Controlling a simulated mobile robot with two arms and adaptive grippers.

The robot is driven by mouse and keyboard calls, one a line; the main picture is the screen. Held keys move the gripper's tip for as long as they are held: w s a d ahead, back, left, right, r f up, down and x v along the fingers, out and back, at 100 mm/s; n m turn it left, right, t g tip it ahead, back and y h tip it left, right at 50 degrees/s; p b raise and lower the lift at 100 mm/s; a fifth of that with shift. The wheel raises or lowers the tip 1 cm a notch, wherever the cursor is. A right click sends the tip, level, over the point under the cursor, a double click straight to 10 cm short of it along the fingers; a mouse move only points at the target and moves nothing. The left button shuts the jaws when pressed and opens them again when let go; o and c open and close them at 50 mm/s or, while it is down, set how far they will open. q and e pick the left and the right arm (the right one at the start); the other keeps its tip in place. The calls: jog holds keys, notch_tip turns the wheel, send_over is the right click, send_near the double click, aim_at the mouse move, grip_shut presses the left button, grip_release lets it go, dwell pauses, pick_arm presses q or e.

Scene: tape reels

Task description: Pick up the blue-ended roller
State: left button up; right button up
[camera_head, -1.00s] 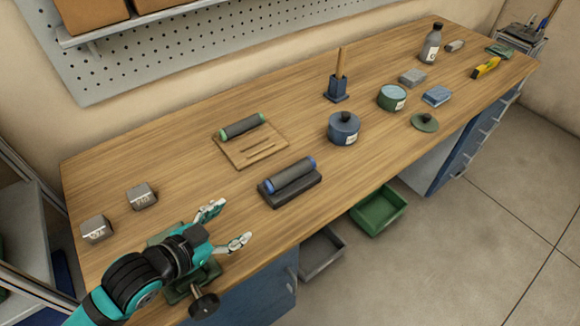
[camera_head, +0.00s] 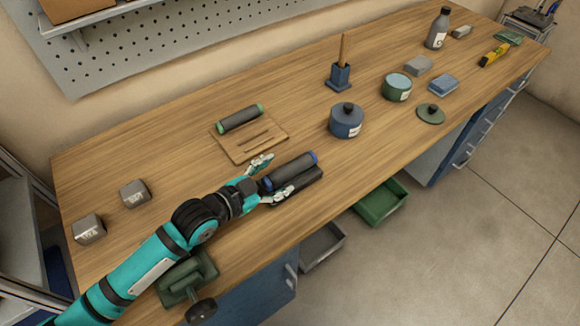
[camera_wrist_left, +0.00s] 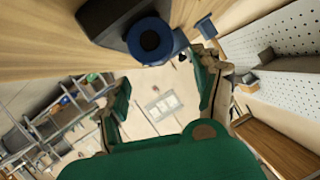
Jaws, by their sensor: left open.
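The blue-ended roller (camera_head: 290,171) is dark grey and lies in a black cradle (camera_head: 298,189) near the bench's front edge. My left gripper (camera_head: 274,177) is open at the roller's left end, one finger on its far side and the other by its near side. The near finger overlaps the cradle in the picture; I cannot tell if it touches. In the left wrist view, the roller's blue end (camera_wrist_left: 150,41) shows near the top, above the gap between the green fingers (camera_wrist_left: 160,85). Nothing is held. My right gripper is not in view.
A green-ended roller (camera_head: 240,117) lies on a slotted wooden board (camera_head: 255,145) behind my gripper. A blue lidded pot (camera_head: 346,122) stands to the right. A green clamp-like fixture (camera_head: 186,281) sits under my left arm. Two metal blocks (camera_head: 134,193) stand at left.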

aim_at(284, 172)
pick_arm(q)
jog(key=shift+w+d, duration=0.15)
jog(key=shift+d, duration=0.05)
jog(key=shift+w+d+f+p, duration=0.15)
jog(key=shift+w+p, duration=0.1)
jog(key=shift+p, duration=0.05)
jog(key=p+x, duration=0.1)
jog(key=x, duration=0.2)
jog(key=shift+w+d+f, duration=0.1)
jog(key=shift+w+f, duration=0.1)
jog(key=shift+f, duration=0.1)
jog(key=shift+w+d+f, duration=0.2)
jog(key=shift+w+d, duration=0.05)
jog(key=shift+c, duration=1.3)
grip_shut()
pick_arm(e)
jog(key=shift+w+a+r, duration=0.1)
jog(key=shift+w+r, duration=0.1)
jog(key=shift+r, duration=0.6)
